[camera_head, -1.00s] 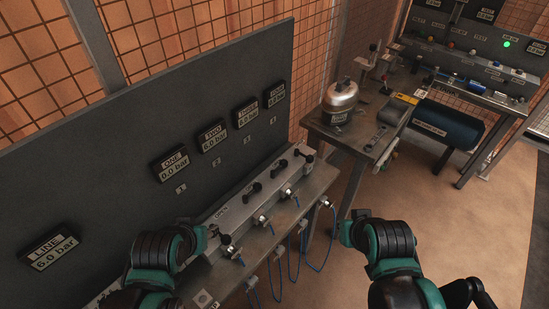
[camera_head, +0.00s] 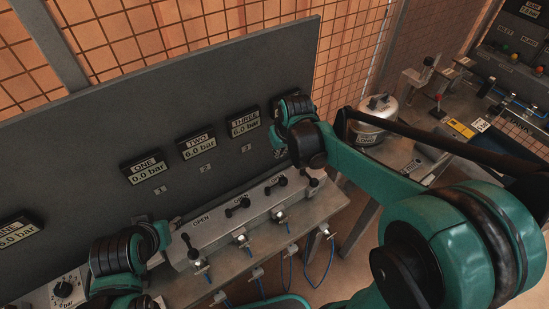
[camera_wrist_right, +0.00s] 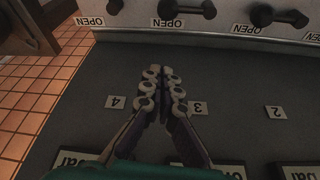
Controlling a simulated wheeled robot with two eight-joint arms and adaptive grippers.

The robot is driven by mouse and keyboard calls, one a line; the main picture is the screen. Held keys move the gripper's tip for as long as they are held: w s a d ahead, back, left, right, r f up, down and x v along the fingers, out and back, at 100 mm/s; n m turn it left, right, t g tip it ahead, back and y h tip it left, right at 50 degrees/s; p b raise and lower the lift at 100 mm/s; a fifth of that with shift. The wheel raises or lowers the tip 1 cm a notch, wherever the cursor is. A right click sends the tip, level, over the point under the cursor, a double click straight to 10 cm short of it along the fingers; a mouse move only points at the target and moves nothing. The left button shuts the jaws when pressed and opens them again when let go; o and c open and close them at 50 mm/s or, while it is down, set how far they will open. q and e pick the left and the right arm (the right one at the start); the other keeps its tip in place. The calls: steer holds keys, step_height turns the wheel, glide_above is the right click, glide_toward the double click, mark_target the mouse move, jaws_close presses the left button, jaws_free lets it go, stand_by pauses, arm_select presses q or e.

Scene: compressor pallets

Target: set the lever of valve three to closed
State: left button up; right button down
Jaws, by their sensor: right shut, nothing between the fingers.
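The valve three lever (camera_head: 277,184) is a black handle on the grey manifold (camera_head: 215,233), third along from the left. In the right wrist view the valve three lever (camera_wrist_right: 186,8) lies crosswise at the top edge, above an OPEN label. My right gripper (camera_head: 281,152) is shut and empty, in front of the dark panel behind the manifold. In the right wrist view its fingertips (camera_wrist_right: 162,82) sit together between the "4" and "3" tags, apart from the lever. My left gripper (camera_head: 175,222) is near the first lever; its fingers are too small to read.
Other levers stand beside it: valve two (camera_head: 237,207), valve one (camera_head: 190,246) and valve four (camera_wrist_right: 115,6). Gauges such as THREE (camera_head: 245,122) hang on the panel (camera_head: 90,150). Blue hoses hang in front. A metal tank (camera_head: 373,122) stands on the right-hand bench.

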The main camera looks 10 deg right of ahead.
mark_target(276, 186)
steer(key=b+x, duration=0.4)
steer(key=x, duration=0.6)
steer(key=shift+s, duration=0.15)
steer(key=s, duration=0.3)
steer(key=shift+s+d+b, duration=0.3)
steer(key=shift+s+d, duration=0.05)
steer(key=shift+s, duration=0.05)
steer(key=shift+f, duration=0.1)
